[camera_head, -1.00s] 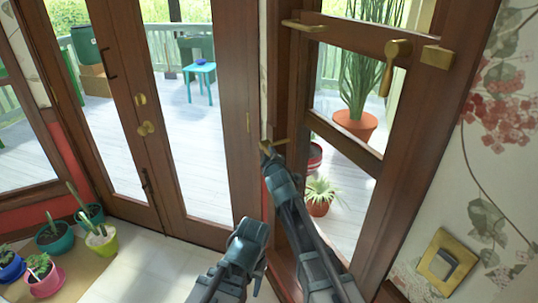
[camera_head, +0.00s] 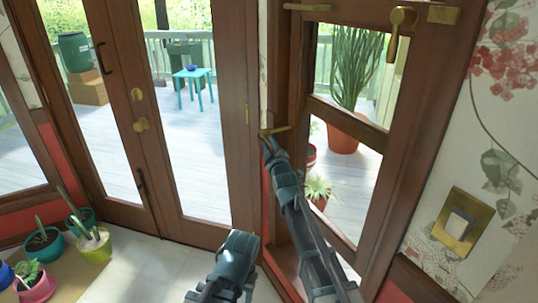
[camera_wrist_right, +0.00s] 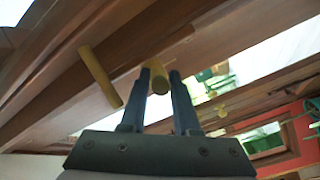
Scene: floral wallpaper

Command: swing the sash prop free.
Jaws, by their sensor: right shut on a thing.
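The sash prop appears to be the short brass bar (camera_head: 277,130) low on the window's left side, in the head view. My right gripper (camera_head: 268,141) is at its left part, with the arm reaching up from below. In the right wrist view a round brass piece (camera_wrist_right: 160,79) sits between the two dark fingers of my right gripper (camera_wrist_right: 160,88), which is shut on it. The fingertips hide part of the join. The wooden window sash (camera_head: 345,123) stands in its frame. My left gripper is not in view.
Another brass bar (camera_head: 307,7), a brass handle (camera_head: 398,32) and a brass block (camera_head: 443,14) sit higher on the window. A brass wall switch (camera_head: 458,222) is at right. Potted plants (camera_head: 90,240) stand on the floor at left, before glazed doors (camera_head: 137,120).

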